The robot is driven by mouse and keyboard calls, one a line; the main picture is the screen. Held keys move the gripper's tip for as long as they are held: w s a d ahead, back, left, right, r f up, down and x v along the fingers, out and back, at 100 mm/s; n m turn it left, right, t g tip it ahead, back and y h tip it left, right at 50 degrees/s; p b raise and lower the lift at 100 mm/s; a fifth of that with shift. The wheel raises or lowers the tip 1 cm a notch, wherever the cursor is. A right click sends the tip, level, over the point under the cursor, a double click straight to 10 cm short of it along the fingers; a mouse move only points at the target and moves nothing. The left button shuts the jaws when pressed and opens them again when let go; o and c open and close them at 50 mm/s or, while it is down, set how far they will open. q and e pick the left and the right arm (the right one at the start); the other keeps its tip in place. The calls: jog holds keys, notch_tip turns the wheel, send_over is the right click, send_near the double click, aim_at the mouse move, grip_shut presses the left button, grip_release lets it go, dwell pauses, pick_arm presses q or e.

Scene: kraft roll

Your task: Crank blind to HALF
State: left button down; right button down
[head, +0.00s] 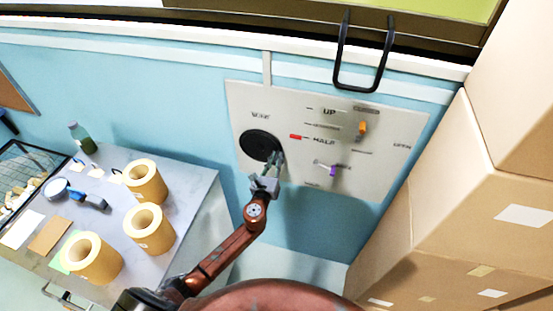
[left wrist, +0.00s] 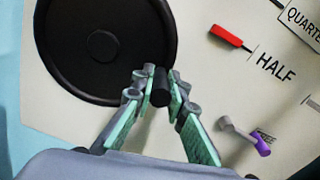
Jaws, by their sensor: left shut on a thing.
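A pale control panel (head: 220,93) is mounted on the blue wall. Its round black crank wheel (head: 254,141) is at the left and fills the upper left of the left wrist view (left wrist: 65,45). My left gripper (head: 274,160) is shut on the wheel's black knob (left wrist: 160,84), at the wheel's lower right edge. A red pointer (head: 296,136) stands beside the HALF label (head: 324,141). In the left wrist view, the pointer (left wrist: 229,37) lies just left of the HALF mark. My right gripper is not in view. The blind itself cannot be made out.
The panel also has an orange-handled lever (head: 362,128) and a purple-handled lever (head: 332,171). A black U-shaped handle (head: 374,88) hangs above it. Cardboard boxes (head: 470,190) rise at the right. A grey table (head: 190,178) with several kraft rolls (head: 155,238) stands at the left.

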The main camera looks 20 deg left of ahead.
pick_arm(q)
jog(key=c, duration=1.9)
grip_release()
jog(key=shift+s, duration=0.1)
jog(key=s, duration=1.1)
jog(key=shift+s+d, duration=0.4)
jog(key=shift+d, duration=0.05)
